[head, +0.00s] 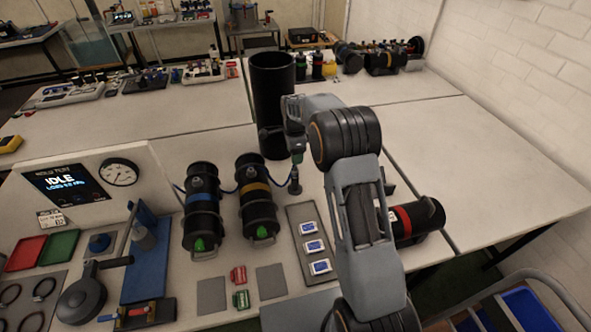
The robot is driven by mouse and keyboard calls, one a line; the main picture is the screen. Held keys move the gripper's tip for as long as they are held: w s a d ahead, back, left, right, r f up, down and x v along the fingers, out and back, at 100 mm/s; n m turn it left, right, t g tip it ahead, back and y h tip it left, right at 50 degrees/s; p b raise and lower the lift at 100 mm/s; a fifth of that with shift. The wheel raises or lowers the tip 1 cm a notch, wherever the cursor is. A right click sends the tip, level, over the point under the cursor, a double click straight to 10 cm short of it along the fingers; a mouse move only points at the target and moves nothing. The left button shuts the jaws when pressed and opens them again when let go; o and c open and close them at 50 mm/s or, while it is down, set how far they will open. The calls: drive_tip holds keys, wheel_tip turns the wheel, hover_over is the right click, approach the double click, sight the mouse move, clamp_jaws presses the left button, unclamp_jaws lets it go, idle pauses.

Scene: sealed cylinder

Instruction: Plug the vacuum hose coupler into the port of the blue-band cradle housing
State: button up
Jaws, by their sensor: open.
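The blue-band cradle housing (203,212) is a black cylinder with a blue band and a green piece at its near end, left of centre on the bench. I cannot clearly make out its port. A thin blue hose (228,191) runs past the two banded cylinders to the right. It ends near a small dark upright piece, apparently the coupler (294,183), right of the yellow-band cylinder. My gripper (297,157) is open just above this piece, pointing down. Whether the fingers touch or surround it is too small to tell.
A tall black cylinder (272,95) rises behind my gripper. A red-band cylinder (418,218) is partly behind my arm. A grey tray with blue-white packs (313,246) lies in front. The console reads IDLE (68,188).

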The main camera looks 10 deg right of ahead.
sight(295, 170)
drive_tip(key=shift+f, duration=0.1)
drive_tip(key=shift+f+b, duration=2.95)
drive_tip(key=shift+f, duration=1.45)
drive_tip(key=shift+c, duration=0.2)
clamp_jaws()
drive_tip(key=shift+r, duration=0.15)
drive_tip(key=shift+r+p, duration=1.9)
drive_tip(key=shift+r, duration=1)
